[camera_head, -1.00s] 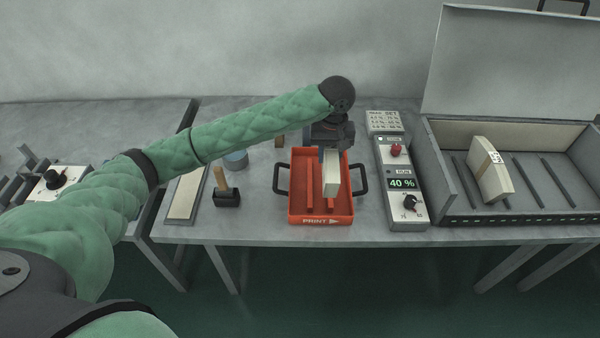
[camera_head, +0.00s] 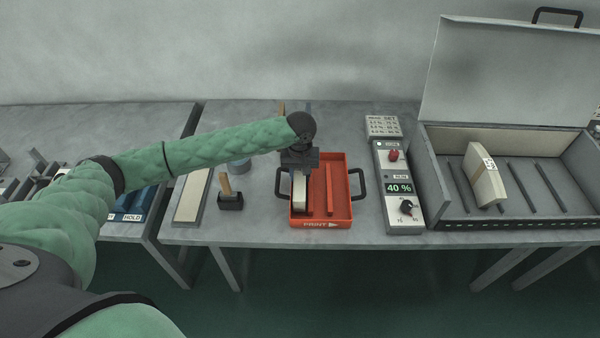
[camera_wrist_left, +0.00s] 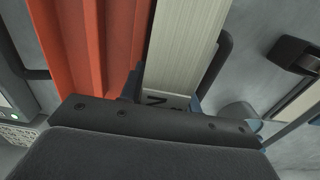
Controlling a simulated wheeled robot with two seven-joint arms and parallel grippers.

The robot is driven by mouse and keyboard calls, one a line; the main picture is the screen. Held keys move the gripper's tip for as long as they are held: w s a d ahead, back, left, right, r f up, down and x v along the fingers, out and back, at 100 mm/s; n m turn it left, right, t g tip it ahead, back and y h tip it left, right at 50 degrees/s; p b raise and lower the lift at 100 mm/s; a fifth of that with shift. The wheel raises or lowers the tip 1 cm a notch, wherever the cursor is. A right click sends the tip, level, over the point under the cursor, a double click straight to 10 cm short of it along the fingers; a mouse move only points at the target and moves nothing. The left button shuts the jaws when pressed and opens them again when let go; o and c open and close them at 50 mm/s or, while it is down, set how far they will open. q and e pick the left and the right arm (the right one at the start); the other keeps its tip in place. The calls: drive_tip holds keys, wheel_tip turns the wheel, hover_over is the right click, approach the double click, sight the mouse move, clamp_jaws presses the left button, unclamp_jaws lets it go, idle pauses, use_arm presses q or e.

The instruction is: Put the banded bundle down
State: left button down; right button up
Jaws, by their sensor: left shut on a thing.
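My left gripper (camera_head: 299,172) is shut on a pale bundle (camera_head: 299,195), which stands upright under the jaws. The bundle is over or in the left part of the red tray (camera_head: 341,213) marked PRINT. I cannot tell whether its bottom touches the tray floor. In the wrist view the bundle (camera_wrist_left: 186,45) shows layered sheet edges and a dark printed mark by the jaws (camera_wrist_left: 165,98), with the red tray (camera_wrist_left: 85,40) beside it. My right gripper is not in view.
The tray has a raised rib (camera_head: 331,190) and black side handles. A control box (camera_head: 400,185) reading 40 % stands to its right. An open grey case (camera_head: 530,222) at the right holds another banded bundle (camera_head: 484,178). A black block with a wooden handle (camera_head: 230,200) stands left.

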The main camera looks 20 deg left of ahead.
use_arm(q)
drive_tip(key=shift+f, duration=0.3)
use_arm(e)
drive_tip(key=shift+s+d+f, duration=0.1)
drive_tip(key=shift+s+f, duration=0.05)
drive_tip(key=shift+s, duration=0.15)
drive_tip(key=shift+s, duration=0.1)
use_arm(q)
drive_tip(key=c, duration=1)
unclamp_jaws()
drive_tip(key=shift+f, duration=0.1)
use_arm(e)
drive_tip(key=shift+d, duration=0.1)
